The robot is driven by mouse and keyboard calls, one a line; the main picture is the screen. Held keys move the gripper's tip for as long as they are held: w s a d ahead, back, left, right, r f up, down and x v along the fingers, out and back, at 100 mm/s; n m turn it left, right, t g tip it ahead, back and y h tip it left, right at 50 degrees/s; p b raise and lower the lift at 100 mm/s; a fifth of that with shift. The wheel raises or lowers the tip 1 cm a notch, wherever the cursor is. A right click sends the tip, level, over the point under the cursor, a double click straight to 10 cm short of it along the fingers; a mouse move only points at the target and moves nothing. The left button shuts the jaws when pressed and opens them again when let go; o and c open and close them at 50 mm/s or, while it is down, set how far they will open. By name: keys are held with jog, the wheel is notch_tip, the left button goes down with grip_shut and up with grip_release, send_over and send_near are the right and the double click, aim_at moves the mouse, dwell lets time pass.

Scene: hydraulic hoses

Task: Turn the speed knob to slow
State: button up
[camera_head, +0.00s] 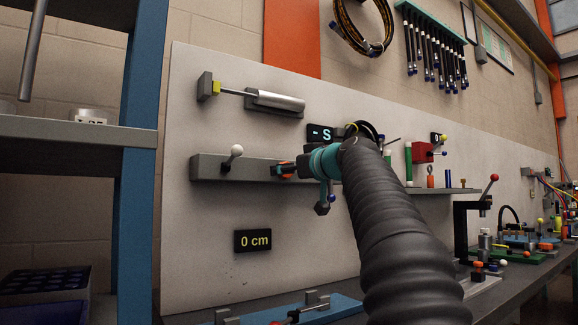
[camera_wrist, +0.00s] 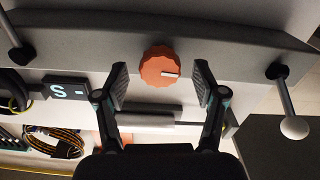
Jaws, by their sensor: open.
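The speed knob (camera_wrist: 158,62) is an orange, scalloped dial on the front of a grey bar (camera_wrist: 70,45). Its white pointer mark points right in the wrist view. My gripper (camera_wrist: 161,84) is open, with one finger on each side of the knob and a visible gap to it on both sides. In the head view, my gripper (camera_head: 291,168) is at the grey bar (camera_head: 210,168), and only a bit of orange shows there; the rest of the knob is hidden. A black display (camera_head: 320,133) above the bar shows "- S", partly covered by my arm.
A white-ball lever (camera_head: 237,150) stands left of my gripper; in the wrist view it is at right (camera_wrist: 294,127). A cylinder (camera_head: 275,101) is mounted above. A "0 cm" display (camera_head: 253,240) hangs below. A blue-framed shelf (camera_head: 138,200) stands at left.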

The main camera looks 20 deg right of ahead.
jog(key=shift+w+a, duration=0.1)
jog(key=shift+w, duration=0.15)
jog(key=c, duration=1.1)
jog(key=shift+c, duration=0.2)
